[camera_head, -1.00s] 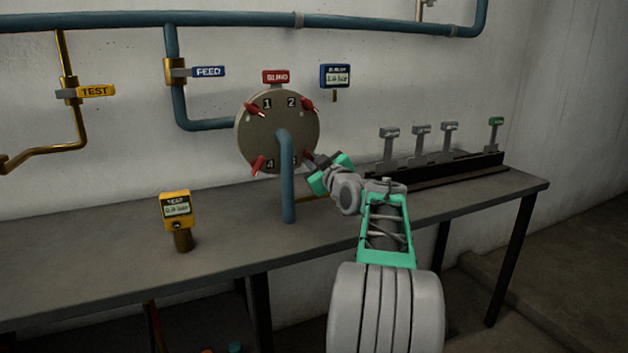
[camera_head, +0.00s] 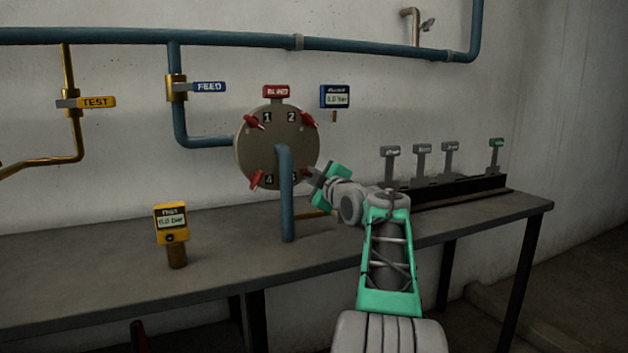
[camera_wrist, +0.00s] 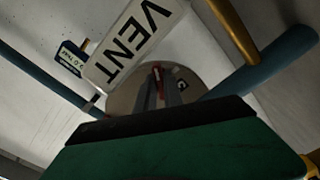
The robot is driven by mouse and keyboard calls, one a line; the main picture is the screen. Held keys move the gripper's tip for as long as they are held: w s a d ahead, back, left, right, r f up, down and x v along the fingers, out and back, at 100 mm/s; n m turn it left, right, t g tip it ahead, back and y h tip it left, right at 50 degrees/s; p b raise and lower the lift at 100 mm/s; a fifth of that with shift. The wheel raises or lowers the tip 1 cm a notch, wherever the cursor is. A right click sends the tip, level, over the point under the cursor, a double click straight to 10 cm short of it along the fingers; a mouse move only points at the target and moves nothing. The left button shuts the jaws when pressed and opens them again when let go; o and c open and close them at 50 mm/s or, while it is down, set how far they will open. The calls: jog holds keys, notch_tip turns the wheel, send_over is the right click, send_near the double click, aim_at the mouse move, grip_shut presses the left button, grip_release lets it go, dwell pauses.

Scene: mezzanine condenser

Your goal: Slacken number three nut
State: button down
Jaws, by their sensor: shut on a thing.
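The round grey cover (camera_head: 250,150) carries red-handled nuts beside the numbers 1, 2 and 4. The number 3 (camera_head: 295,178), at lower right, is partly hidden by the blue pipe and my gripper. The nut's own body is hidden.
A blue pipe (camera_head: 287,205) runs down from the cover's middle, close to my gripper. A VENT tag (camera_wrist: 135,40) fills the wrist view's upper left. The yellow TEST gauge (camera_head: 171,224) and blue gauge (camera_head: 335,97) read 0.0 bar. A tag rack (camera_head: 450,188) stands at right.

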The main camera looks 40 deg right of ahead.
jog(key=shift+d+f, duration=0.1)
jog(key=shift+f, duration=0.05)
jog(key=c, duration=1.7)
grip_release()
jog(key=shift+s, duration=0.1)
jog(key=shift+o, duration=1.2)
jog(key=v, duration=0.7)
jog(key=shift+s+a+p, duration=0.25)
jog(key=shift+s+p, duration=0.1)
